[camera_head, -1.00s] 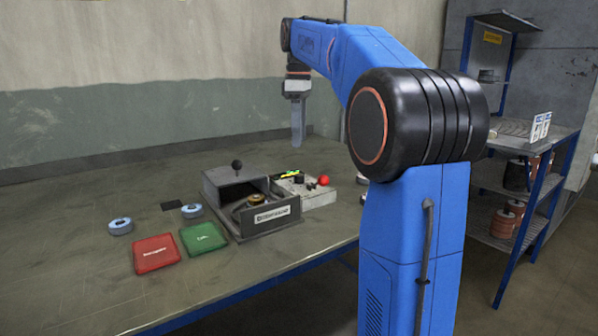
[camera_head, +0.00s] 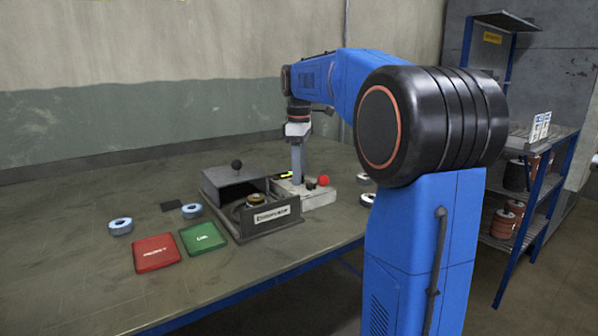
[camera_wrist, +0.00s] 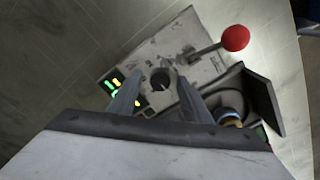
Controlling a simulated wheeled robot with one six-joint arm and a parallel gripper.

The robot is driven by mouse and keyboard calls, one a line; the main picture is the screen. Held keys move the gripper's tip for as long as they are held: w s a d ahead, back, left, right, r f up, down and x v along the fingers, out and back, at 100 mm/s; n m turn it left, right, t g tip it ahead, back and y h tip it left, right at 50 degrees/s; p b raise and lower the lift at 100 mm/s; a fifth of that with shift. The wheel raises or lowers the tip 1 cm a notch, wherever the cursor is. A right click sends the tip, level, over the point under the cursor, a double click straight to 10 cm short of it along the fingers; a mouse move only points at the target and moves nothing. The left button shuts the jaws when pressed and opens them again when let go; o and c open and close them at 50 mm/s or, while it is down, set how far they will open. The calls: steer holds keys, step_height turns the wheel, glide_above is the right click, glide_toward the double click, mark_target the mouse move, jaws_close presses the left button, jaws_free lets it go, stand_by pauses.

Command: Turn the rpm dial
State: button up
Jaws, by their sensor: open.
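The black rpm dial (camera_wrist: 160,78) is a round knob on the pale control box (camera_wrist: 183,42). In the head view my gripper (camera_head: 297,181) points down over the control box (camera_head: 321,196) and seems to hide the dial. In the wrist view my gripper (camera_wrist: 157,98) is open, with one finger on each side of the dial's near side. I cannot tell whether the fingers touch it. A lit green and yellow display (camera_wrist: 116,82) is left of the dial, partly hidden by a finger.
A red-ball lever (camera_wrist: 235,38) rises from the control box, close to the gripper. A grey machine (camera_head: 270,229) holding a disc stands to the left. Green (camera_head: 202,238) and red (camera_head: 156,253) pads and blue-grey discs (camera_head: 120,226) lie farther left. The table's back left is clear.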

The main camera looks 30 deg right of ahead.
steer(key=c, duration=1.1)
steer(key=shift+m, duration=0.3)
steer(key=m, duration=0.4)
steer(key=shift+m, duration=0.3)
steer(key=m, duration=1.1)
steer(key=shift+m, duration=0.4)
steer(key=m, duration=0.6)
steer(key=shift+m, duration=0.4)
